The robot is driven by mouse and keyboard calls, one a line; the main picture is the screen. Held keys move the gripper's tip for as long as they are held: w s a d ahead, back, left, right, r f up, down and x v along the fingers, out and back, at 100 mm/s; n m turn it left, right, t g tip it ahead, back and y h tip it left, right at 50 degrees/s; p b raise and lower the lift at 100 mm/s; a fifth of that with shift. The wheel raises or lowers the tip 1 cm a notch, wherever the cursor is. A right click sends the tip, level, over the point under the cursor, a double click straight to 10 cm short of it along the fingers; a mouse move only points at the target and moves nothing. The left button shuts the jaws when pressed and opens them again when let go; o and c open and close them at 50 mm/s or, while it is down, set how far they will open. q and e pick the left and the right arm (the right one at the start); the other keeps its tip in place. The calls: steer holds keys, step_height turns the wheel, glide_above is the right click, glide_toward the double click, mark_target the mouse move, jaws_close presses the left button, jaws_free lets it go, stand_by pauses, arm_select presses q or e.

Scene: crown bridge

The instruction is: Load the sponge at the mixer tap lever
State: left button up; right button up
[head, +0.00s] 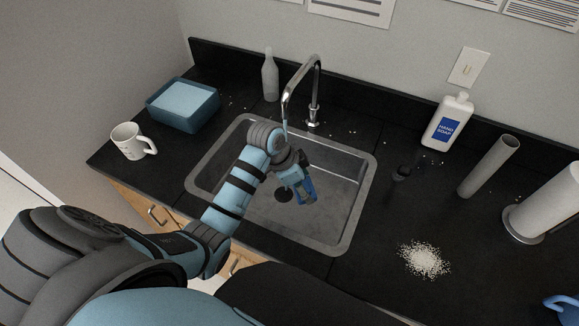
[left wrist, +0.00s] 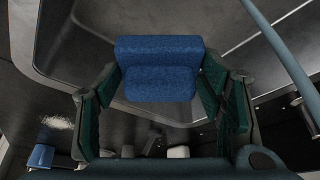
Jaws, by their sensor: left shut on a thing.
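My left gripper (head: 298,186) is over the sink basin (head: 345,200), tilted downward. It is shut on a blue sponge (left wrist: 158,68), which sits between the two green-padded fingers in the left wrist view. In the head view only a small part of the sponge (head: 307,186) shows by the fingers. The chrome mixer tap (head: 314,90) stands at the sink's back edge, with its curved spout above and behind the gripper. I cannot make out the tap's lever clearly. My right gripper is not in view.
A blue tub (head: 183,121), a white mug (head: 130,141) and a grey bottle (head: 270,78) stand left. A hand soap bottle (head: 447,122), a grey tube (head: 488,166), a paper roll (head: 545,205) and a pile of white grains (head: 424,259) are right. A dark upright thing (head: 401,173) stands beside the sink.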

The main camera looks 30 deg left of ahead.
arm_select(q)
steer(key=s+d+r+p, duration=0.1)
steer(key=s+d+r, duration=0.1)
steer(key=d+r, duration=0.2)
steer(key=shift+s+d, duration=0.2)
steer(key=shift+s, duration=0.15)
steer(key=shift+a, duration=0.1)
stand_by(0.4)
